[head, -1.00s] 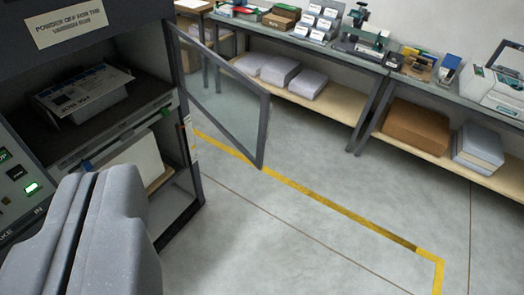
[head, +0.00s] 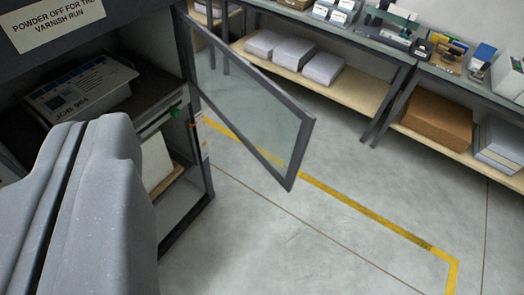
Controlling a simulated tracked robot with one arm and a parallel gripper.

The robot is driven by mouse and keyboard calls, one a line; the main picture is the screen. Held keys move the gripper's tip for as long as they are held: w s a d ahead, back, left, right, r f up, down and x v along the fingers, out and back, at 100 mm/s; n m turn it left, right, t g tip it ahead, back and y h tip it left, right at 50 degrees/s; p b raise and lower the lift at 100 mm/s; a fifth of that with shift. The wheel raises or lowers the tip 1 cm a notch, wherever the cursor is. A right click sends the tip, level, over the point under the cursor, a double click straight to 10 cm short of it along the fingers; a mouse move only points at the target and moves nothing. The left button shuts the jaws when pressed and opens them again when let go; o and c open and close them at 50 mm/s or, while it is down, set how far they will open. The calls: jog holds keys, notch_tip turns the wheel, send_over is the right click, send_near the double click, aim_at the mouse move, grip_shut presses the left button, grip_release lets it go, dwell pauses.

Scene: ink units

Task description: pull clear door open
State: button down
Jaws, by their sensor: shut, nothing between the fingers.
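The clear door (head: 248,100) has a dark grey frame and a see-through pane. It stands swung out from the right side of the dark cabinet (head: 165,30), hinged at its left edge, with its free edge out over the floor. My gripper (head: 85,200) fills the lower left of the view as two grey fingers pressed together, with only a thin dark seam between them. It is shut and empty, to the left of the door and apart from it in the picture. The fingers hide part of the cabinet's lower front.
Inside the cabinet a stack of printed sheets (head: 82,90) lies on a dark shelf. A label (head: 55,22) is above. Benches (head: 365,45) with paper stacks and tools line the back wall. Yellow tape (head: 375,218) marks the floor, which is clear right of the cabinet.

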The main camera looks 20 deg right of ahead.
jog(key=shift+w+d, duration=0.15)
jog(key=shift+w, duration=0.05)
jog(key=shift+r, duration=0.1)
jog(key=n+g+h+p, duration=0.5)
jog(key=n+g+h, duration=0.5)
jog(key=n+h, duration=0.95)
send_near(291, 166)
jog(key=d, duration=0.2)
jog(key=w+d+r+n+y+p, duration=0.1)
jog(key=d, duration=0.1)
jog(key=d+n+y, duration=0.1)
jog(key=d, duration=0.1)
jog(key=shift+w+d+r+y+p, duration=0.25)
jog(key=shift+w+r+p, duration=0.05)
jog(key=shift+p, duration=0.1)
